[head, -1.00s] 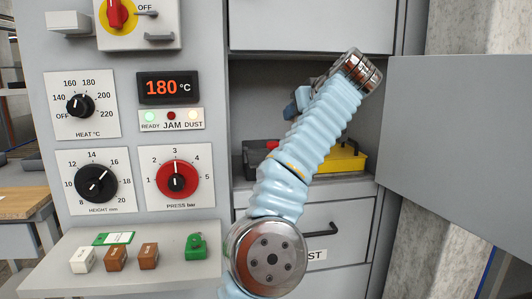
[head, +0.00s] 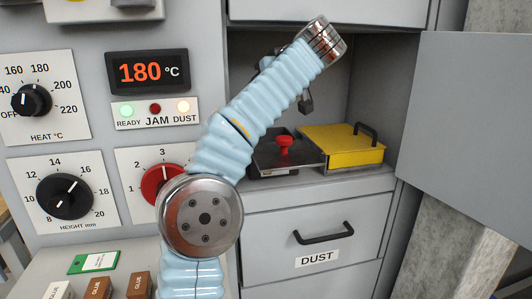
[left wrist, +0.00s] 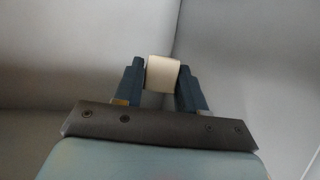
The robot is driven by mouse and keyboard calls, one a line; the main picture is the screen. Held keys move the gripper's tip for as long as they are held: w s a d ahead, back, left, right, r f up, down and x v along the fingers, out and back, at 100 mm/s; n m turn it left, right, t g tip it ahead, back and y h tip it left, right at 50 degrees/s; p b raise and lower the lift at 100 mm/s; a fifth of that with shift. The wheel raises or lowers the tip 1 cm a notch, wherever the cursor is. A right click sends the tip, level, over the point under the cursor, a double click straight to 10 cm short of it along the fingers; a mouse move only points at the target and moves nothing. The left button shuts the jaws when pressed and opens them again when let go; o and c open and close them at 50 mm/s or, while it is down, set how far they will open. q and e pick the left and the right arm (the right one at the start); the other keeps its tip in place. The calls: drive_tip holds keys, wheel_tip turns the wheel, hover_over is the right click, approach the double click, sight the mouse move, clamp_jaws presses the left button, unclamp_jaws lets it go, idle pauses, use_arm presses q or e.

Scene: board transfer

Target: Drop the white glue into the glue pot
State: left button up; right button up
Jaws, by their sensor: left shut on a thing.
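My left gripper (left wrist: 161,78) is shut on a cream-white block (left wrist: 162,72), gripped between its two blue fingers. In the head view my pale blue arm rises across the open compartment, and its wrist hides most of the gripper and the held block. A dark box with a red knob (head: 284,146) sits on the compartment floor. A yellow lidded box (head: 340,147) with a dark handle stands to its right. I cannot tell from any label which is the glue pot. My right gripper is not in view.
The grey compartment door (head: 464,130) stands open at right. Below is a drawer marked DUST (head: 316,259). At lower left, a ledge holds a white block (head: 58,291), brown blocks (head: 100,288) and a green card (head: 94,262). A control panel with dials is at left.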

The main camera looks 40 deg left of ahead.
use_arm(q)
drive_tip(key=shift+f, duration=2.55)
drive_tip(key=o, duration=1.1)
drive_tip(key=shift+o, duration=0.2)
drive_tip(key=v, duration=1.4)
drive_tip(key=shift+f, duration=0.1)
